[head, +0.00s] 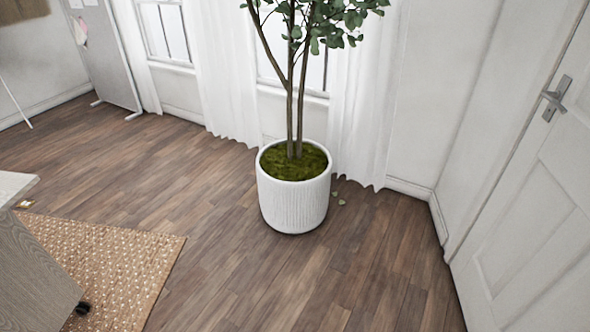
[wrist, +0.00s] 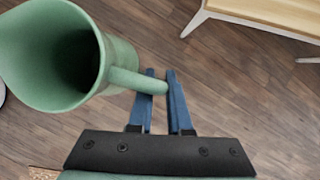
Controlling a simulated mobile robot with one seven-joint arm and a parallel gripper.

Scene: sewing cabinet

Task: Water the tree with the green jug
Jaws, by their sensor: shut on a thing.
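The tree (head: 290,75) stands in a white ribbed pot (head: 293,204) on the wood floor, in the middle of the head view. Green moss (head: 294,161) covers the soil in the pot. In the wrist view, the green jug (wrist: 75,65) is at the upper left, its wide mouth facing the camera and its inside dark. My gripper (wrist: 160,80) has its two blue fingers shut on the jug's handle (wrist: 140,80). The jug and my gripper are not in the head view. The tree is not clearly seen in the wrist view.
A woven rug (head: 110,265) and a cabinet on a caster (head: 45,270) are at the lower left. A white door (head: 535,200) is at the right. White curtains (head: 360,100) hang behind the tree. Floor in front of the pot is clear. Wooden furniture (wrist: 270,15) shows in the wrist view.

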